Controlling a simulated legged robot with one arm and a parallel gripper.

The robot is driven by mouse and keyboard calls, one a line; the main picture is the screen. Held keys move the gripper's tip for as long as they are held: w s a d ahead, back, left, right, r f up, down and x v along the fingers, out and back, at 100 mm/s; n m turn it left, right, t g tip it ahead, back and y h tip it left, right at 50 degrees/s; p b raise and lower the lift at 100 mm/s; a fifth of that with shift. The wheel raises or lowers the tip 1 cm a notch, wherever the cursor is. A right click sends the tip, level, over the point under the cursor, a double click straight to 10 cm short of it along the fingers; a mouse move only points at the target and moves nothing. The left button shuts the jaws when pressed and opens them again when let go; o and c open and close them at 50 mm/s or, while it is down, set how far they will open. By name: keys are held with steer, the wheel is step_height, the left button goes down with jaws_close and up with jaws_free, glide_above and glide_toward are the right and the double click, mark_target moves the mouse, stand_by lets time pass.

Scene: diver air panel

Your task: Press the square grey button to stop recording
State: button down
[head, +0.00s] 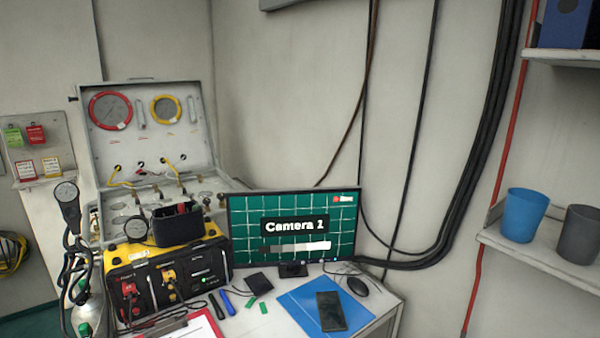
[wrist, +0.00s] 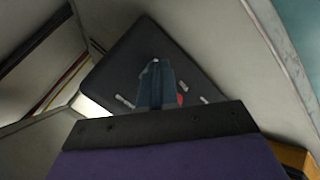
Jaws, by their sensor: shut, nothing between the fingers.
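The wrist view shows a dark panel (wrist: 120,65) with rounded corners, tilted in the picture. It has small pale marks and a red spot (wrist: 181,100) partly beside my fingers. I cannot make out a square grey button; part of the panel is hidden behind my gripper (wrist: 156,63). My gripper is shut and empty, its tips in front of the panel; I cannot tell whether they touch it. The head view does not show my gripper. There, the monitor (head: 250,248) reads "Camera 1", with a small red mark at its upper right.
A yellow-and-black unit (head: 160,260), an open gauge case (head: 150,130), a phone (head: 331,311) on a blue folder (head: 298,300) and a mouse (head: 357,286) crowd the desk. Black cables run down the wall. A shelf (head: 540,255) at right holds a blue cup (head: 524,215).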

steer(key=shift+w, duration=0.1)
steer(key=shift+w+a, duration=0.25)
steer(key=shift+w, duration=0.25)
steer(key=shift+s+d, duration=0.1)
steer(key=shift+s, duration=0.1)
steer(key=shift+s+d, duration=0.15)
steer(key=shift+s, duration=0.05)
stand_by(0.4)
steer(key=shift+s+d+p, duration=0.8)
steer(key=shift+s+p, duration=0.15)
steer(key=shift+s, duration=0.1)
steer(key=shift+s+d+p, duration=0.35)
steer(key=shift+s+d, duration=0.15)
steer(key=shift+s, duration=0.2)
steer(key=shift+s+d+p, duration=0.35)
steer(key=shift+s+d, duration=0.15)
steer(key=shift+s, duration=0.15)
